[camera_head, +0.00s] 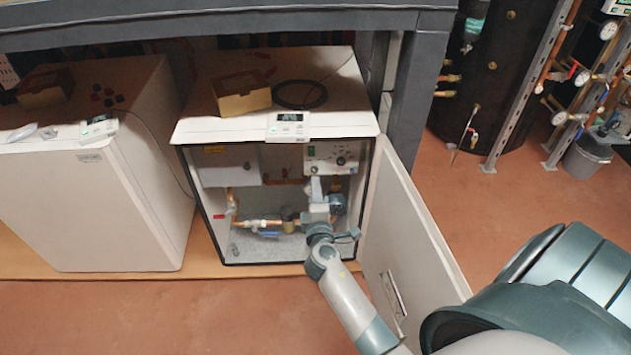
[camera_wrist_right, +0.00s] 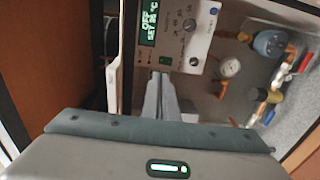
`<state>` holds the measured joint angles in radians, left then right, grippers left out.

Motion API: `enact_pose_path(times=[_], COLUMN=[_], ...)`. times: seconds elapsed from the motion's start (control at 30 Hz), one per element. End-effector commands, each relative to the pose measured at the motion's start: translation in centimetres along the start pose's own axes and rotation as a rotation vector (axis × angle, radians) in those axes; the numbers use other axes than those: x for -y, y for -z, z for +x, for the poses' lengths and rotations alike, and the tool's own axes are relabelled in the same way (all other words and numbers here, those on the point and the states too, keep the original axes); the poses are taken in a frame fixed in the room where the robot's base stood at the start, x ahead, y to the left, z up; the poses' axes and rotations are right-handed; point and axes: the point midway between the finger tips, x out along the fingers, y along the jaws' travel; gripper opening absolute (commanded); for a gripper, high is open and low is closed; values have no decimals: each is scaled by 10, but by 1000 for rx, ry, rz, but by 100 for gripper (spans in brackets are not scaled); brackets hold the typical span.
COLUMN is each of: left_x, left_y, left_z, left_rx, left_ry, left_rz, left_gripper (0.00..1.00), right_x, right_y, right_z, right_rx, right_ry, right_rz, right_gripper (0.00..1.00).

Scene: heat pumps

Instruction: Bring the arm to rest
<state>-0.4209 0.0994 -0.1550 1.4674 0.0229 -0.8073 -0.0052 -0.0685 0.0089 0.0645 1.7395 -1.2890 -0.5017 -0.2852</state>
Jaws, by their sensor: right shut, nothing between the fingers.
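My right arm reaches from the lower right into the open white heat pump cabinet (camera_head: 275,118). My right gripper (camera_head: 316,184) is shut and empty, with its fingers just below the control panel (camera_head: 345,158). I cannot tell whether the tips touch the panel. The panel's display (camera_wrist_right: 149,25) reads OFF and SET with a temperature. My left gripper is not in view.
The cabinet's open door (camera_head: 410,245) stands right beside my right arm. Copper pipes and valves (camera_head: 262,224) fill the cabinet's lower part. A second white unit (camera_head: 95,205) stands left, and a dark frame post (camera_head: 418,85) rises behind. The floor (camera_head: 160,315) in front is clear.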

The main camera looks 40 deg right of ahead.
Motion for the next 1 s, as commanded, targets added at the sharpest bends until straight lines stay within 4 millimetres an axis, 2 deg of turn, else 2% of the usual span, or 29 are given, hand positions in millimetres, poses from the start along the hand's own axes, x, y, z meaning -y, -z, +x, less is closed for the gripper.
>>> enact_pose_path(times=[0.57,0.67,0.77,0.87,0.97,1.0], left_x=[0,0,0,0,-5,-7], left_y=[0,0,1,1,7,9], left_z=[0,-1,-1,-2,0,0], left_rx=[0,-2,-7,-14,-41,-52], left_ry=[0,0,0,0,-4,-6], left_rz=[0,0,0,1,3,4], left_gripper=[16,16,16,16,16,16], right_x=[0,5,19,47,88,107], right_y=[0,1,4,10,17,20], right_z=[-1,-2,-7,-16,-33,-43], right_rx=[-1,-5,-19,-44,-70,-80], right_ry=[0,11,46,114,216,266], right_rz=[1,8,34,83,160,197], right_gripper=[0,0,0,0,0,0])
